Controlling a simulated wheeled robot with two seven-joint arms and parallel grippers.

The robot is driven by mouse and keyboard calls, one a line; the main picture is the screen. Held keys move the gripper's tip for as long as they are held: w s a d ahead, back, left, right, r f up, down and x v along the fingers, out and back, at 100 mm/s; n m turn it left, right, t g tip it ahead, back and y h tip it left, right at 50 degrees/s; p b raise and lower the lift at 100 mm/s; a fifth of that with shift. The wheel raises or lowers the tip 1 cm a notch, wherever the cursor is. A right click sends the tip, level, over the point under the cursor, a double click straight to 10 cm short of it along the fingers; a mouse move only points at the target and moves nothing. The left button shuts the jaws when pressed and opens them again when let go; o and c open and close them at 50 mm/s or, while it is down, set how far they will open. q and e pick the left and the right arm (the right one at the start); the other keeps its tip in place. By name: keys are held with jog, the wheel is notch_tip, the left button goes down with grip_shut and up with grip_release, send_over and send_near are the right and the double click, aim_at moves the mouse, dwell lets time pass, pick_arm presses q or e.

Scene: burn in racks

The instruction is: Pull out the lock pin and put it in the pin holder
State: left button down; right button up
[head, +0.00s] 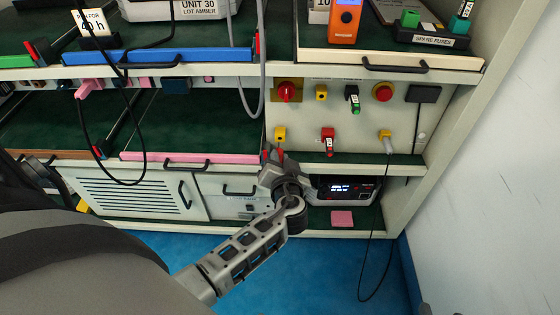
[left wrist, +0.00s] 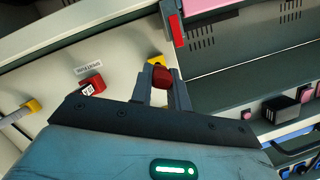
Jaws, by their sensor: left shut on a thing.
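My left gripper (head: 271,156) is at the lower left of the control panel, just right of the pink-edged shelf. In the left wrist view its fingers (left wrist: 162,84) are shut on a small dark red piece (left wrist: 161,76), which looks like the head of the lock pin. Its shaft is hidden, so I cannot tell whether it sits in anything. A yellow block (left wrist: 156,62) shows just behind the fingertips; in the head view a yellow block (head: 279,134) is on the panel just above the gripper. I cannot tell which part is the pin holder. My right gripper is not seen.
The panel carries a red rotary switch (head: 286,92), a green-and-black fuse (head: 352,98), a red labelled piece (head: 327,141) and a yellow plug (head: 385,140) with a cable. A lit-display unit (head: 345,189) stands below. A grey cable (head: 243,95) hangs left of the panel.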

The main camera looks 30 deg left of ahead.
pick_arm(q)
jog(key=c, duration=1.9)
grip_release()
grip_shut()
jog(key=shift+b, duration=0.45)
